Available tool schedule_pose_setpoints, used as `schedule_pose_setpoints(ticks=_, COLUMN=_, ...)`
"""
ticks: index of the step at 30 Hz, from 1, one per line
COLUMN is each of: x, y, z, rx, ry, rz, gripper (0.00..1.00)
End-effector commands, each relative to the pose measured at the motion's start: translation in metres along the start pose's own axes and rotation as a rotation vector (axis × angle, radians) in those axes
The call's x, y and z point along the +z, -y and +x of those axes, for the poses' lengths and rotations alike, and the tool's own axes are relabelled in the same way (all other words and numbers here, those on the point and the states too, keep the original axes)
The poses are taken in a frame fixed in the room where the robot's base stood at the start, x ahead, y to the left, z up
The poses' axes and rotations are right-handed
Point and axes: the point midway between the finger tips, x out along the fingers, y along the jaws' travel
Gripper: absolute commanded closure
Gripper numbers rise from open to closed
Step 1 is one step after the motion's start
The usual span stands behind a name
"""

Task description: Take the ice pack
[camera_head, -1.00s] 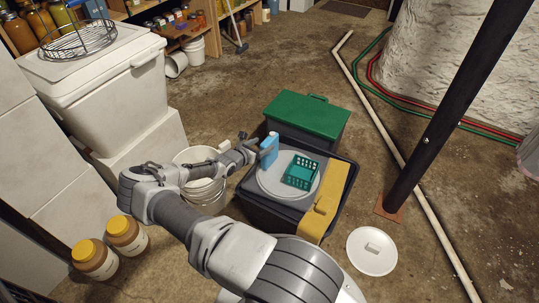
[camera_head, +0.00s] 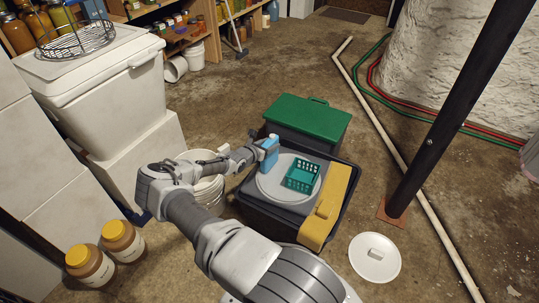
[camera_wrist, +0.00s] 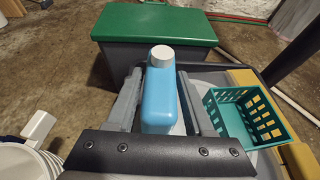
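The ice pack, a light blue bottle-shaped block with a white cap (camera_wrist: 158,98), stands upright between my gripper's fingers in the wrist view. In the head view the ice pack (camera_head: 269,153) is at the left back edge of a round grey lid (camera_head: 270,187). My gripper (camera_wrist: 159,92) has one finger on each side of the pack, with narrow gaps visible beside it. The fingers look open around it; contact at the tips is unclear. In the head view my gripper (camera_head: 258,153) reaches the pack from the left, and its fingers are partly hidden.
A teal basket (camera_head: 302,177) stands on the lid, right of the pack. A yellow piece (camera_head: 328,208) lies along the dark bin's (camera_head: 352,180) right side. A green-lidded box (camera_head: 308,113) stands behind, and white buckets (camera_head: 208,190) stand left. A black post (camera_head: 440,125) rises at right.

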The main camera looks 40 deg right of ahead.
Motion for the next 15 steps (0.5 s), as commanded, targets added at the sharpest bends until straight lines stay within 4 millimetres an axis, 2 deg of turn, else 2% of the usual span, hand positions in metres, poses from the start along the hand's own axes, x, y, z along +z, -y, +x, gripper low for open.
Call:
schedule_pose_setpoints(ticks=1, x=-0.0001, y=0.0000, z=-0.0001, rx=0.000, ry=0.000, rz=0.000, gripper=0.58)
schedule_pose_setpoints(ticks=8, x=-0.0002, y=0.0000, z=-0.0002, rx=0.000, ry=0.000, rz=0.000, gripper=1.00)
schedule_pose_setpoints(ticks=15, x=-0.0004, y=0.0001, z=-0.0002, rx=0.000, ry=0.000, rz=0.000, gripper=1.00)
